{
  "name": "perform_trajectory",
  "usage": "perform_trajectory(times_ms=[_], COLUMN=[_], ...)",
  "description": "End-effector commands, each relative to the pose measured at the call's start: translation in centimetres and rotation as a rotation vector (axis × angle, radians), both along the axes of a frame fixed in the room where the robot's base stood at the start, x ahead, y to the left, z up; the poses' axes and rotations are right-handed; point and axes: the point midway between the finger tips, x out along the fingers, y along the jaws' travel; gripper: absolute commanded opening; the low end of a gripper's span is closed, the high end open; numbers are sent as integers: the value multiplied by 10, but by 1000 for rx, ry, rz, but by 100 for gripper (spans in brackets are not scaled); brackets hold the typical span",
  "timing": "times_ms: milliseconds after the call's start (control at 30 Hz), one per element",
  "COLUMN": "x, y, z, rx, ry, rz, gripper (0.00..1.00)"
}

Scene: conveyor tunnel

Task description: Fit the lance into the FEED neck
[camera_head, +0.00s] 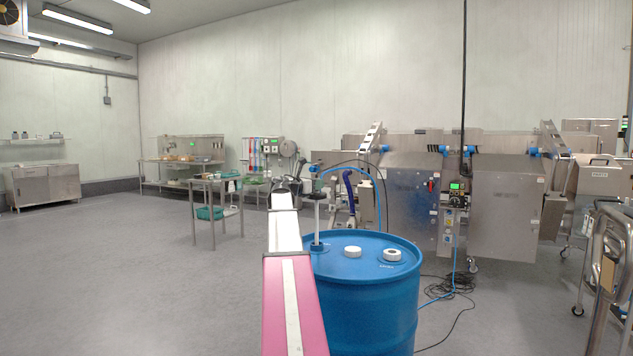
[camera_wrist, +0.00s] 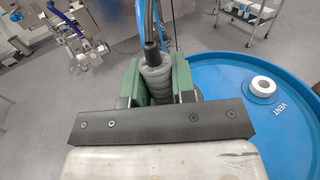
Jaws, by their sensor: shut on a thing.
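My gripper (camera_wrist: 156,88) has green fingers shut on the grey ribbed grip of the lance (camera_wrist: 155,72), whose black top carries a hose. In the head view my gripper (camera_head: 308,187) is small and partly hidden at the arm's end. The lance's pale shaft (camera_head: 317,222) hangs roughly upright over the left part of the blue drum (camera_head: 360,310). Its lower end meets a dark spot at the left neck (camera_head: 316,246); I cannot tell whether it is inside or just in front. No FEED label is readable. The wrist view hides the lower end.
The drum top also has a white cap (camera_head: 352,251) and a white-ringed neck (camera_head: 392,255). A VENT cap (camera_wrist: 262,86) shows in the wrist view. A blue hose (camera_head: 382,190) arches behind. A steel conveyor machine (camera_head: 505,205) stands beyond; floor at left is clear.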

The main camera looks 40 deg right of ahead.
Motion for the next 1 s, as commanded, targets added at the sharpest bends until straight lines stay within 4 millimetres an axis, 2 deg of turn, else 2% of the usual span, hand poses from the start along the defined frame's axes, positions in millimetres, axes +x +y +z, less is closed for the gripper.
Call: perform_trajectory(times_ms=[700,1000], x=[0,0], y=[0,0], z=[-41,-44], rx=[-1,-1], ry=[0,0], rz=[0,0], gripper=[0,0])
